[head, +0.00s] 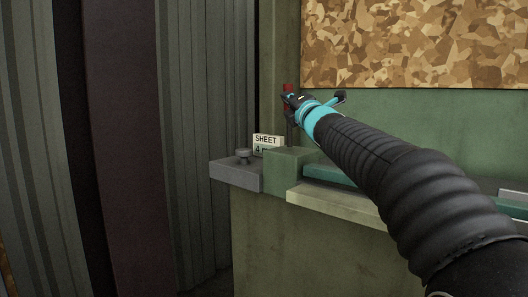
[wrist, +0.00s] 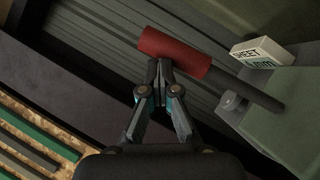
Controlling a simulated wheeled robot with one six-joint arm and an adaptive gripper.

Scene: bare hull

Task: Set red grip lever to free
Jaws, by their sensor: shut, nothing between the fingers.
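The red grip lever shows in the head view as a small red piece (head: 288,88), mostly hidden behind my gripper (head: 287,98), with a dark rod below it that looks roughly upright. In the wrist view the red cylindrical grip (wrist: 173,50) is clear, and its dark shaft (wrist: 258,92) runs right towards a grey-green block. My gripper (wrist: 160,64) is shut and empty, with its fingertips right at the side of the red grip. I cannot tell whether they touch it.
A green tray-like strip (head: 330,174) and a flake-patterned board (head: 420,45) are to the right. Corrugated wall stands left.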

